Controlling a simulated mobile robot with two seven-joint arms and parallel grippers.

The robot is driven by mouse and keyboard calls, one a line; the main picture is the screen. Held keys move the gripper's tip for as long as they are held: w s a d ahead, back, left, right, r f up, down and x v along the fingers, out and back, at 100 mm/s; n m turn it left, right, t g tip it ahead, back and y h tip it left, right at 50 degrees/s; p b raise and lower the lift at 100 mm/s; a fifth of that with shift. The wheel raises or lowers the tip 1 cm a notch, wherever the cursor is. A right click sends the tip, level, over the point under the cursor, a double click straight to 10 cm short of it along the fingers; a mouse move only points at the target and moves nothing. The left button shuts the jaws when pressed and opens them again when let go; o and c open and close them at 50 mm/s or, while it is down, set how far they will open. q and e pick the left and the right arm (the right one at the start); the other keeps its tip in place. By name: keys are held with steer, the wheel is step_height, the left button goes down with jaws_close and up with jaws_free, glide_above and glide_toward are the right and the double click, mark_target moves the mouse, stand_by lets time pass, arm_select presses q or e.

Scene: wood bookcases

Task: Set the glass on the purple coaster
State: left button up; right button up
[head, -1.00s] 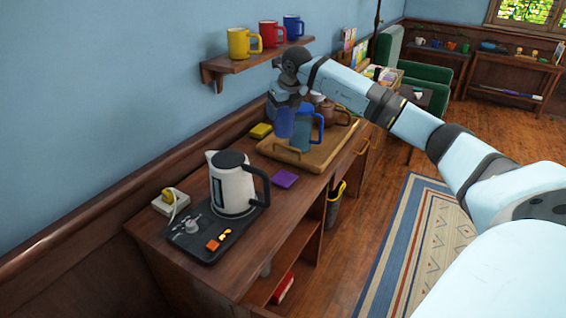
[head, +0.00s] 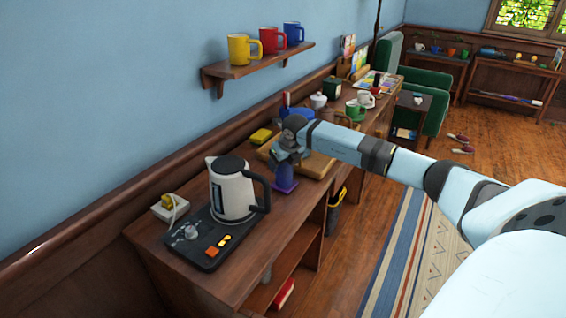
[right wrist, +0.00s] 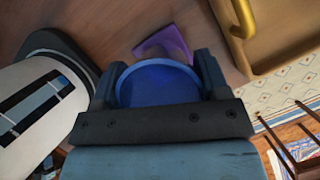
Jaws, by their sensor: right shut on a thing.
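My right gripper (head: 284,160) is shut on a blue glass (head: 286,174). In the head view the glass is upright, at the purple coaster (head: 284,187), between the kettle and the wooden tray. In the right wrist view the glass (right wrist: 158,84) sits between the two fingers, seen from above. The purple coaster (right wrist: 166,43) shows beyond its far rim, partly covered by the glass. I cannot tell whether the glass base touches the coaster. My left gripper is not in view.
A white kettle (head: 231,190) stands on a black base at the left of the coaster. The wooden tray (head: 316,165) is close on the other side. A yellow block (head: 260,136) lies near the wall. Mugs stand on the wall shelf (head: 262,62) above.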

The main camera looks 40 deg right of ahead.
steer(key=shift+f, duration=0.1)
steer(key=o, duration=1)
steer(key=shift+r, duration=0.45)
steer(key=v, duration=1.1)
steer(key=shift+s+a+r, duration=0.1)
steer(key=shift+s+r, duration=0.1)
steer(key=shift+r, duration=0.05)
steer(key=shift+f, duration=0.1)
